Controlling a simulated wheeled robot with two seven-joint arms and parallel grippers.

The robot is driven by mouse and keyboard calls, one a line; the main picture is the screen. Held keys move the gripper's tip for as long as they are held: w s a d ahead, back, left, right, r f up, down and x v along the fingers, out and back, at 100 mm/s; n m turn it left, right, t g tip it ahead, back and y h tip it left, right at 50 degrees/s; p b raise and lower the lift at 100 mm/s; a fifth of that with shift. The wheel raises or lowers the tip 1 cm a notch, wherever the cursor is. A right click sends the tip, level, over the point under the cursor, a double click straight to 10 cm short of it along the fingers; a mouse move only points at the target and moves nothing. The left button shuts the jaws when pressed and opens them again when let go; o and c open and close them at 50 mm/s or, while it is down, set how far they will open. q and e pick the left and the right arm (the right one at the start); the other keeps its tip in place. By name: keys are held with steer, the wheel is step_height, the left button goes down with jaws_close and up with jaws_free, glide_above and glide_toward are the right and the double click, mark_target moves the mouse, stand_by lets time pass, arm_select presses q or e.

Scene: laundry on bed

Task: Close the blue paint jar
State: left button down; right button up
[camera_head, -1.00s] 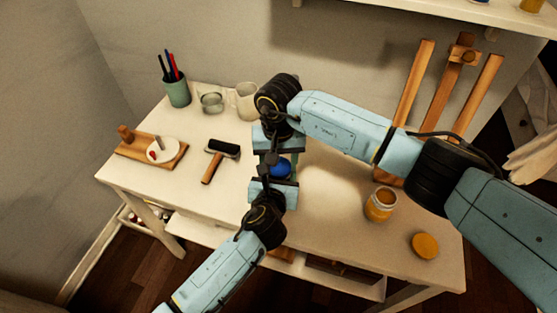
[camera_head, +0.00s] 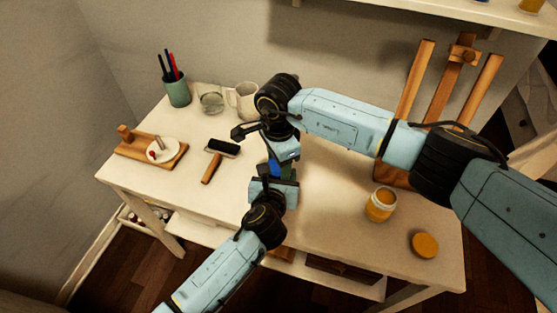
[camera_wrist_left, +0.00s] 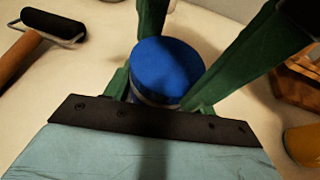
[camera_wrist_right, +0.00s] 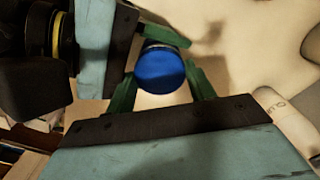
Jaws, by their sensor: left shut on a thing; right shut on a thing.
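The blue paint jar stands at the table's middle, mostly hidden in the head view by both grippers. Its blue lid (camera_wrist_left: 170,68) sits on top of the jar body (camera_wrist_left: 150,100) in the left wrist view. The blue lid also shows in the right wrist view (camera_wrist_right: 160,70) and as a small blue patch in the head view (camera_head: 274,168). My left gripper (camera_head: 274,180) is shut on the jar from the front. My right gripper (camera_head: 278,163) is shut on the lid from above and behind. Whether the lid is fully seated cannot be told.
An open orange paint jar (camera_head: 381,204) and its orange lid (camera_head: 425,245) are at the right. An easel (camera_head: 435,90) stands back right.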

steer(key=o, duration=1.1)
steer(key=shift+s, duration=0.15)
steer(key=shift+a+r, duration=0.1)
steer(key=shift+r, duration=2.2)
steer(key=shift+c, duration=0.4)
